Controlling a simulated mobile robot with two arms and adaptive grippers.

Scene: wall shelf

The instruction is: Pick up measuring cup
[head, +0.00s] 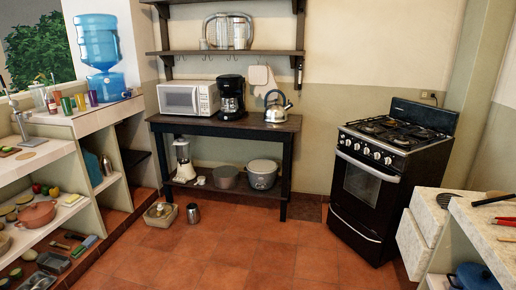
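I cannot clearly make out a measuring cup. A small grey cup-like item (204,44) stands at the left on the lower board of the wall shelf (275,52), beside a large round tray and shiny metalware (229,31). A metal cup or pitcher (193,213) stands on the floor in front of the dark table. Both are too small to tell whether either is the measuring cup. Neither of my grippers shows in the head view.
A dark table (270,124) under the shelf holds a microwave (189,99), coffee maker (231,97) and kettle (277,106). A black stove (375,175) stands right of it. Counters flank both sides. The middle of the tiled floor (240,255) is clear.

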